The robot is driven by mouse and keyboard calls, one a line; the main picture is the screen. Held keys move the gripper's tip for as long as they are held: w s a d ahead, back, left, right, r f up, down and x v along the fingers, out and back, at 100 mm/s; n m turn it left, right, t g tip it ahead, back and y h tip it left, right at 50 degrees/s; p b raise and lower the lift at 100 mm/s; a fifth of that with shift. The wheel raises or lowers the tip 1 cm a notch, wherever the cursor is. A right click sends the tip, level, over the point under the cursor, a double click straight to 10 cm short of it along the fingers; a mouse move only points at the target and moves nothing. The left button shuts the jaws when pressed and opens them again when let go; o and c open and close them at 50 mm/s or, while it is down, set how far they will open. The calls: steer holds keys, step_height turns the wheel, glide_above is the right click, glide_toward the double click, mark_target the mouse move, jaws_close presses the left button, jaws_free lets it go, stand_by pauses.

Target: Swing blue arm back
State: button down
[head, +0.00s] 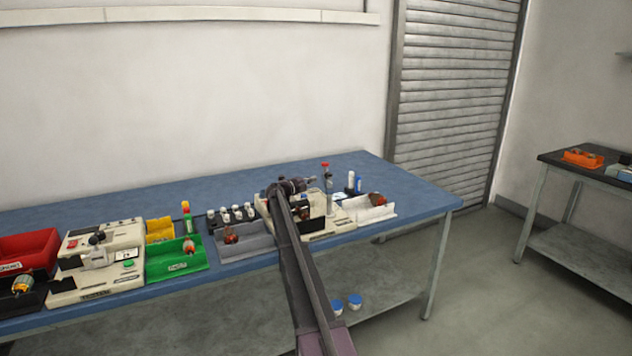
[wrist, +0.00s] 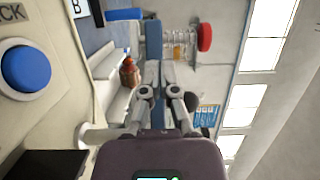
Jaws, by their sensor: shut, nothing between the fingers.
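In the head view my gripper (head: 312,180) is over the cream winding machine (head: 319,232) at the right part of the blue bench. In the wrist view my gripper (wrist: 161,66) is shut, with nothing visible between the fingertips. That view is turned on its side. A blue strip (wrist: 153,38) lies beyond the fingertips; I cannot tell whether it is the blue arm or the bench top. A round blue button (wrist: 25,68) is on the cream machine panel at the left. In the head view my own arm covers part of the machine, and no blue arm can be made out.
A white bin (head: 376,212) with a copper-wound armature (head: 377,198) stands right of the machine. A grey bin (head: 258,246) and green bin (head: 170,264) stand to the left. The bench's right end (head: 425,192) is clear.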

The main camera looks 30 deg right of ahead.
steer(key=w+a, duration=0.1)
steer(key=a, duration=0.2)
steer(key=w+a, duration=0.2)
steer(key=a, duration=0.2)
steer(key=w+a, duration=0.2)
steer(key=a, duration=0.1)
steer(key=shift+w+a, duration=0.2)
steer(key=shift+a, duration=0.05)
steer(key=shift+f, duration=0.1)
